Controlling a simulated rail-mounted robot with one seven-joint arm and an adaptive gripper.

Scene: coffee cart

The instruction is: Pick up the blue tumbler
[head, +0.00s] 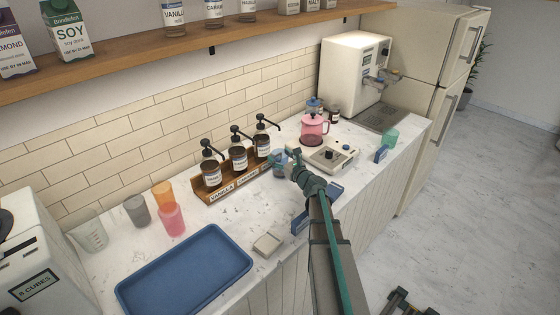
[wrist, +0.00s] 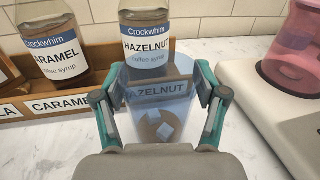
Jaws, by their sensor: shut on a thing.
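The blue tumbler (wrist: 158,115) is see-through and holds pale ice cubes, and it stands upright in the wrist view in front of the hazelnut syrup bottle. My gripper (wrist: 160,97) has one finger on each side of it and is shut on it. In the head view the tumbler (head: 279,165) is partly hidden by my gripper (head: 287,160), beside the right end of the syrup rack. I cannot tell whether its base touches the counter.
The wooden syrup rack (head: 229,190) with pump bottles is close to the left. A white scale-like device (head: 332,155) and a pink pot (head: 314,128) are to the right. A blue tray (head: 185,270), orange (head: 161,194) and pink (head: 172,219) tumblers stand farther left.

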